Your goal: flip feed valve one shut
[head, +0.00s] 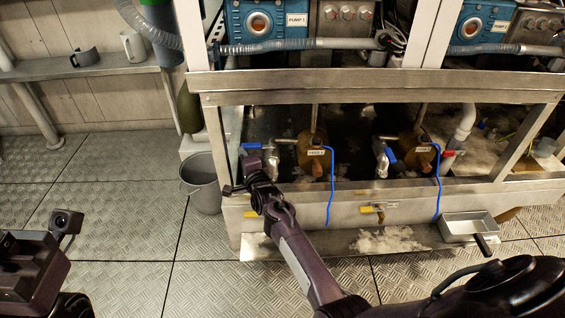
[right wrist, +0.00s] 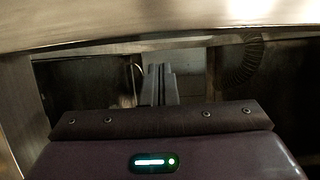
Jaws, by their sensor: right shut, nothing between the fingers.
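The feed valve one (head: 271,163) is a silver valve body with a blue handle (head: 250,146), left of the brown tank labelled FEED 1 (head: 313,152). My right gripper (head: 250,168) is at the left of the frame opening, close to the valve and just below the blue handle. I cannot tell whether it touches the handle. In the right wrist view its fingers (right wrist: 158,84) are pressed together with nothing between them. The valve cannot be made out in that view. Part of my left gripper (head: 35,262) shows at the lower left edge; its fingertips cannot be made out.
A steel frame rail (head: 380,86) runs above the opening. A second blue-handled valve (head: 381,160) stands to the right. A yellow-handled tap (head: 374,208) is on the lower front. A grey bucket (head: 202,184) stands left of the cabinet.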

